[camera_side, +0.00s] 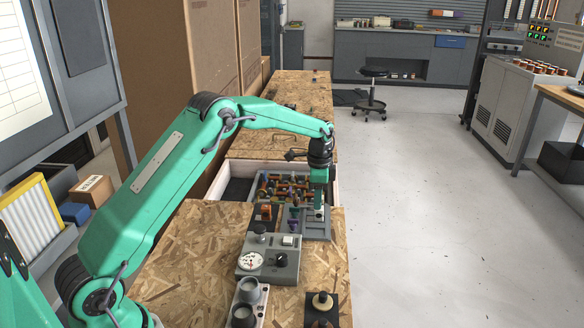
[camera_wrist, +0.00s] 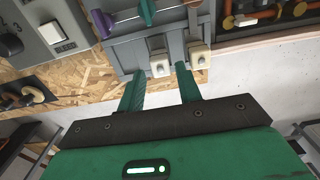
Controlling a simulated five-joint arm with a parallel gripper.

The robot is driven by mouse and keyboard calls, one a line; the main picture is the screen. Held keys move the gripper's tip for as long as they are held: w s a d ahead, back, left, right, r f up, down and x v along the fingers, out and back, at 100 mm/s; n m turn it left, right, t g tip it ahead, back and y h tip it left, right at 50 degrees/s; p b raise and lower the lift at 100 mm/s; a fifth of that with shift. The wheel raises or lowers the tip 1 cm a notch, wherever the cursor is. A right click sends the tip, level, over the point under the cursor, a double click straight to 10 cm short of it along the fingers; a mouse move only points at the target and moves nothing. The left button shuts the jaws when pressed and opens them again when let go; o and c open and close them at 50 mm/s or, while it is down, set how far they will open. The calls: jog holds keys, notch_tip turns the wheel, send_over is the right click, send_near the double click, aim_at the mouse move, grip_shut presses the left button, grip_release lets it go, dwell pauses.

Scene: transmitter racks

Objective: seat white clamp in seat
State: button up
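My gripper (camera_wrist: 160,76) is open, with its two green fingers spread apart. A white clamp (camera_wrist: 160,66), a small off-white block, shows between and just beyond the fingertips. I cannot tell whether the fingers touch it. A second similar white block (camera_wrist: 200,56) sits to its right, outside the right finger. Both are at the lower ends of grey upright strips on a grey fixture (camera_wrist: 128,56). In the side view my gripper (camera_side: 319,212) points down at the right part of the grey fixture (camera_side: 318,231). Which recess is the seat is unclear.
A grey box with a dial and knob (camera_side: 270,257) stands in front of the fixture on the chipboard bench (camera_side: 190,245). Behind is an open tray (camera_side: 333,187) of coils and wired parts. The bench edge lies close on the right.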

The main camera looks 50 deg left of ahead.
jog(key=shift+f, duration=2.4)
grip_shut()
jog(key=shift+r, duration=0.2)
jog(key=shift+r, duration=0.2)
jog(key=r, duration=0.2)
jog(key=d+r, duration=0.1)
jog(key=r, duration=0.1)
jog(key=shift+s, duration=0.15)
jog(key=s+d+r, duration=0.4)
jog(key=d+r, duration=0.2)
jog(key=d, duration=0.3)
jog(key=shift+d+r, duration=0.15)
jog(key=shift+d, duration=0.25)
